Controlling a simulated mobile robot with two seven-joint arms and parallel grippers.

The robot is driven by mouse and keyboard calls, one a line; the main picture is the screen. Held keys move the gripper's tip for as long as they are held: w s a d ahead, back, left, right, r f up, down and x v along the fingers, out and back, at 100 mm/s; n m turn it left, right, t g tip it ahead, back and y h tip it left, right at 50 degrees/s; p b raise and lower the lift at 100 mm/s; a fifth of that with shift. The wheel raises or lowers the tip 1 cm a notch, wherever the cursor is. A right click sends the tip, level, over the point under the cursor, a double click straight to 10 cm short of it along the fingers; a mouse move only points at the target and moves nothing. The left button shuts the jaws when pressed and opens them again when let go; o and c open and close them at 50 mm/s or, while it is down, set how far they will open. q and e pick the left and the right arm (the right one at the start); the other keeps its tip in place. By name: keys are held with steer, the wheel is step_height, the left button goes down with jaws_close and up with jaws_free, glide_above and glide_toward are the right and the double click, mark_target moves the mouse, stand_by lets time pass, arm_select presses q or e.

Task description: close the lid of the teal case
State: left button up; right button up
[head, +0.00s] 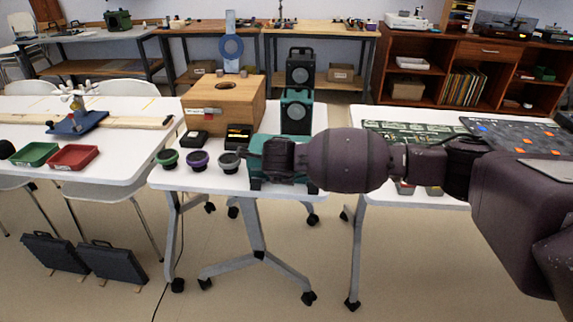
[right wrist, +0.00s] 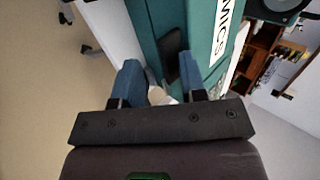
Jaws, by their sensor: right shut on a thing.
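The teal case (head: 256,165) stands at the right end of the middle white table, partly hidden behind my right gripper (head: 272,158). In the right wrist view the teal case (right wrist: 157,25) fills the upper middle, with a black fitting and a white lettered strip. My right gripper (right wrist: 162,85) has its two blue fingers at the case and is shut on part of it. Which part is between the fingers is hard to see. My left gripper is out of view.
A wooden box (head: 222,105) stands left of the case. Several small round pieces (head: 198,160) lie along the table's front. A black speaker (head: 300,68) stands above the teal upright piece. Another table with a green board (head: 405,133) is at right, past a gap.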

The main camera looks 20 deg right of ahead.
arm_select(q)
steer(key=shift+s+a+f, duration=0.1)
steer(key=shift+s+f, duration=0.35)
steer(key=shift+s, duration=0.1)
arm_select(e)
steer(key=shift+s+d+f+g, duration=0.1)
steer(key=shift+f+g, duration=0.05)
steer(key=shift+f, duration=0.4)
steer(key=shift+s+d+f+g, duration=0.1)
steer(key=shift+f+g, duration=0.05)
steer(key=shift+f, duration=0.35)
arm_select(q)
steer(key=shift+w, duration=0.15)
arm_select(e)
steer(key=shift+s+a+r, duration=0.1)
steer(key=shift+a+r, duration=0.05)
steer(key=shift+r, duration=0.25)
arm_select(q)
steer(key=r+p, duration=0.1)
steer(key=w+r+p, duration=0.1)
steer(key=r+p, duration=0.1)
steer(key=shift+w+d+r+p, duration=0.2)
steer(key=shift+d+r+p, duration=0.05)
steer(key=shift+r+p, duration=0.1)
arm_select(e)
steer(key=v, duration=1.1)
steer(key=shift+r, duration=0.4)
